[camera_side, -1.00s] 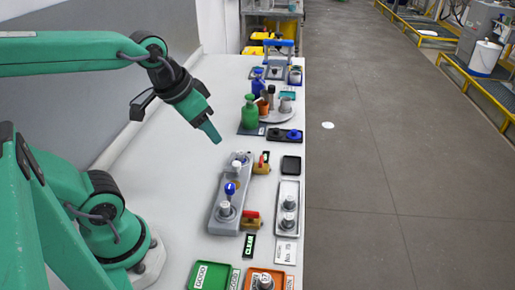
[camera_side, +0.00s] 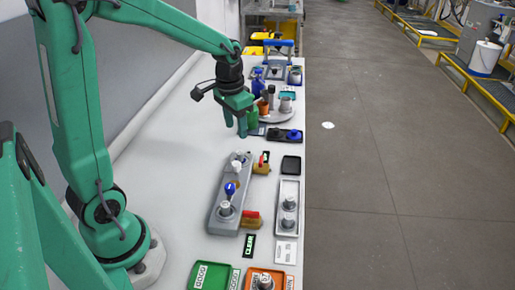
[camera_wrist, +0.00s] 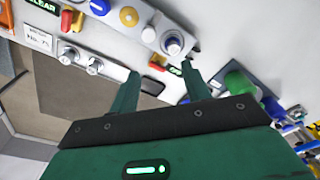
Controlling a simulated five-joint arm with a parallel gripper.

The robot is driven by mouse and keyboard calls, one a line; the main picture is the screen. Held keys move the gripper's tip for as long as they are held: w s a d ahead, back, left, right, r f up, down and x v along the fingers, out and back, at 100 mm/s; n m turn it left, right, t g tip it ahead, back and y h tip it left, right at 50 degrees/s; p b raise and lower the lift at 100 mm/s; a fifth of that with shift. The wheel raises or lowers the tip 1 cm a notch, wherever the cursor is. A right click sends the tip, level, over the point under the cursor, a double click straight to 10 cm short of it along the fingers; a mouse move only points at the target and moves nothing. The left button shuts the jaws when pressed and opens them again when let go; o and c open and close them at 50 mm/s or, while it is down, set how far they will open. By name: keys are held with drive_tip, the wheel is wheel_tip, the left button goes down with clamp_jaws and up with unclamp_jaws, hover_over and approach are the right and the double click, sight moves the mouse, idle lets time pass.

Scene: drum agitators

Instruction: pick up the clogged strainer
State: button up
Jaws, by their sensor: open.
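The grey manifold block (camera_side: 223,205) lies on the bench in the side view. It carries a grey cylindrical fitting (camera_side: 225,209) at its near end, a blue handle (camera_side: 230,189) and a pale fitting (camera_side: 237,166) at its far end. I cannot tell which part is the clogged strainer. My gripper (camera_side: 236,131) is open and empty, pointing down above the bench beyond the block's far end. In the wrist view, its fingers (camera_wrist: 160,72) are apart, with the block's pale fitting (camera_wrist: 172,44) just past them.
A light tray (camera_side: 288,187) with two grey cylinders stands right of the block. Brass valves (camera_side: 260,168) with red handles sit beside it. A green GOOD tray (camera_side: 207,284) and an orange tray (camera_side: 280,287) are at the near end.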

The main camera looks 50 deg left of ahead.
drive_tip(key=g, duration=0.1)
hover_over(240, 153)
drive_tip(key=f, duration=0.4)
drive_tip(key=shift+s+a+f, duration=0.1)
drive_tip(key=shift+s+f, duration=0.1)
drive_tip(key=shift+f, duration=0.05)
drive_tip(key=shift+w+f, duration=0.15)
drive_tip(key=shift+f, duration=3.75)
drive_tip(key=shift+c, duration=0.4)
clamp_jaws()
